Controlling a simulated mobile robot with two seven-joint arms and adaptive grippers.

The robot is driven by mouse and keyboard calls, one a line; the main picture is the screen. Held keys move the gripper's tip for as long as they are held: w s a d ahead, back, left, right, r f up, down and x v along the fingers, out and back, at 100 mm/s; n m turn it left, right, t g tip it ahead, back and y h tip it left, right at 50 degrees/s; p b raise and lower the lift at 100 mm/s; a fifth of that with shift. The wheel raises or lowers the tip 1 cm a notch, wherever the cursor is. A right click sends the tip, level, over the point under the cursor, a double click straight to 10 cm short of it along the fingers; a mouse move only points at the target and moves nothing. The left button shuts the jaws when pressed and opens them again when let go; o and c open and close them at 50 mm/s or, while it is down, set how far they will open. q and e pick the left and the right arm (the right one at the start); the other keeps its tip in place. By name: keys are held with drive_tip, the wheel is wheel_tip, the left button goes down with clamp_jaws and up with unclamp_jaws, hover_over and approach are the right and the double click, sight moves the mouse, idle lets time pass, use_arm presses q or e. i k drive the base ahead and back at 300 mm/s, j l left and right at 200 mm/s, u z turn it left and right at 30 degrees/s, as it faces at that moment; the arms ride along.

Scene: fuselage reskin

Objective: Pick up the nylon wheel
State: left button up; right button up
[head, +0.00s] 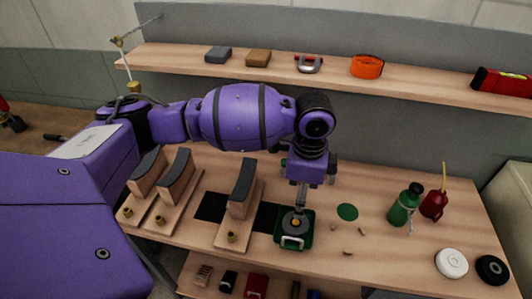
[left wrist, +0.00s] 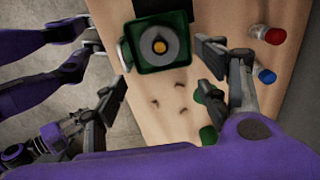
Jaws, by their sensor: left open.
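A white wheel (head: 452,263), which looks like the nylon wheel, lies flat at the right front of the bench. A black wheel (head: 491,269) lies just right of it. My left gripper (head: 299,209) points down over a green tray (head: 306,239) near the bench's front edge, well left of the white wheel. In the left wrist view its fingers (left wrist: 160,72) are spread with nothing between them. The tray also shows there (left wrist: 129,52), with a round grey piece with an orange centre (left wrist: 160,46) inside. The white wheel is not visible in that view.
A green bottle (head: 404,205) and a red oil can (head: 434,204) stand behind the wheels. Wooden stands with dark curved tops (head: 242,187) are left of the tray. Small brown pieces and a green disc (head: 347,211) lie right of it. A shelf (head: 200,58) runs above.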

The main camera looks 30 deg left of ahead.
sight(451, 263)
drive_tip(key=i+l+z, duration=0.2)
drive_tip(key=l, duration=0.25)
drive_tip(key=i+l+z, duration=0.2)
drive_tip(key=l, duration=0.2)
drive_tip(key=i+l+z, duration=0.2)
drive_tip(key=l, duration=0.2)
